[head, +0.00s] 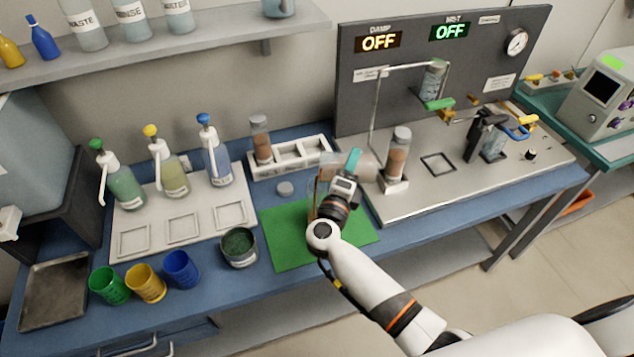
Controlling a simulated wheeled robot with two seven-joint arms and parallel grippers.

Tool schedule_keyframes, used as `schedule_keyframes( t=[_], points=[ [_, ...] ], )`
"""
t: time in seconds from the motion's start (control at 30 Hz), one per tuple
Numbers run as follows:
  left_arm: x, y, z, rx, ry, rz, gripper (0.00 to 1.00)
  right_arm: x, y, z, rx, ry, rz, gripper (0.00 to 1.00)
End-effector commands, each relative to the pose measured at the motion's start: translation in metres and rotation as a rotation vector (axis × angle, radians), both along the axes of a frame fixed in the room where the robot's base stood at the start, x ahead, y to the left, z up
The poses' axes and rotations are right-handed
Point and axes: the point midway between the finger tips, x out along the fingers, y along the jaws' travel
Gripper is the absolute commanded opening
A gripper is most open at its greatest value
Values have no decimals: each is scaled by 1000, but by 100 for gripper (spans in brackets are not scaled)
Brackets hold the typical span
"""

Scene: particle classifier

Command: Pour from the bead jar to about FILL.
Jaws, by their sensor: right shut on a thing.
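My right gripper (347,182) is shut on a clear jar (368,168) above the back of the green mat (290,246). The jar is tipped over, nearly on its side, with its mouth end toward the left. A thin brown streak (316,186) hangs below its left end, over the mat. It looks like falling beads, but I cannot be sure. A grey round lid (285,188) lies on the table left of the jar. My left gripper is out of view.
A brown-filled jar (260,143) stands in the white rack (290,160); another (398,155) stands on the metal bench (440,190). A dark green-filled cup (238,247) stands left of the mat. Pump bottles and colored cups (147,284) fill the left side.

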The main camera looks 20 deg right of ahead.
Motion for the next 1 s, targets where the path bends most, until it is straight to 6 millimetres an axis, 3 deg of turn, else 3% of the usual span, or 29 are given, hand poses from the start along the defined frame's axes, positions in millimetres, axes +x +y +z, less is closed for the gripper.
schedule_keyframes(
  t=[1.0],
  points=[
    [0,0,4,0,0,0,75,0,1,4,-46,12,-1,28]
  ],
)
